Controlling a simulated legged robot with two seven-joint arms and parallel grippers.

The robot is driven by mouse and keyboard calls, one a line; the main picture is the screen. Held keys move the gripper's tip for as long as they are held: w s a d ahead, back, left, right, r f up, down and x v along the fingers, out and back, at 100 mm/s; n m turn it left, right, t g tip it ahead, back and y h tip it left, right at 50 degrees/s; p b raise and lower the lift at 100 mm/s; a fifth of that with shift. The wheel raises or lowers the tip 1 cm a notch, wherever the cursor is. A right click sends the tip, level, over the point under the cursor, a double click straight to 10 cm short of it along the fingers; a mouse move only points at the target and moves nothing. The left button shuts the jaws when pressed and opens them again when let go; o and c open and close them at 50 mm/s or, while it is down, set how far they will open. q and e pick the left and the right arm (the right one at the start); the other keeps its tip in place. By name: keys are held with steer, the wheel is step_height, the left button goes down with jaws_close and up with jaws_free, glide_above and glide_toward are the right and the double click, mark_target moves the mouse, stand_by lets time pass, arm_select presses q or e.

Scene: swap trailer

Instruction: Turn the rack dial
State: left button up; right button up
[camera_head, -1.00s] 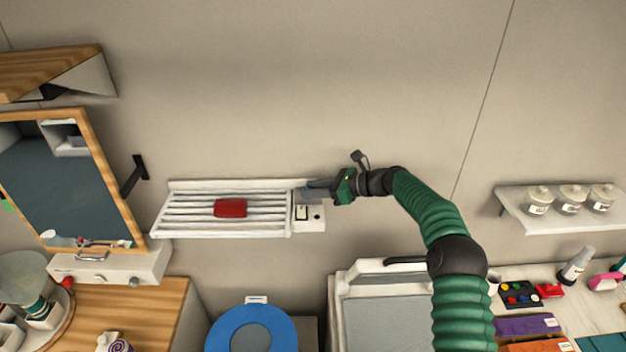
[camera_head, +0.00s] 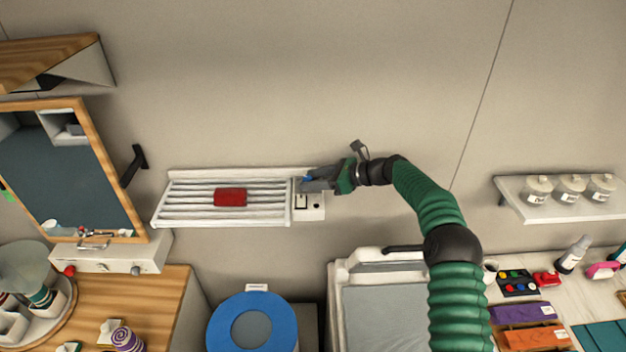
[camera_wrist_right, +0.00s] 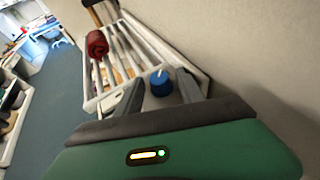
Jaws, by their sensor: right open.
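The white slatted rack (camera_head: 182,218) is fixed to the wall, with a white control box (camera_head: 309,213) at its right end. A blue dial (camera_wrist_right: 161,83) with a pale pointer mark sits on top of the box in the right wrist view; in the head view only a bit of blue (camera_head: 308,178) shows by the fingers. My right gripper (camera_head: 306,184) is open, and in the wrist view its two fingers (camera_wrist_right: 160,92) point at the dial, one to each side of it. Whether they touch it I cannot tell. My left gripper is not in view.
A red rolled cloth (camera_head: 230,197) lies on the rack slats. A mirror cabinet (camera_head: 68,170) hangs at the left, with a black wall bracket (camera_head: 133,166) beside it. A shelf with jars (camera_head: 570,208) is at the right. The wall above the rack is clear.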

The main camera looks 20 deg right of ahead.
steer(key=shift+w+r, duration=0.1)
steer(key=shift+r, duration=0.2)
steer(key=shift+d, duration=0.1)
steer(key=shift+d, duration=0.2)
steer(key=b+v, duration=0.6)
steer(key=v, duration=1)
steer(key=shift+s, duration=0.3)
steer(key=shift+f, duration=0.1)
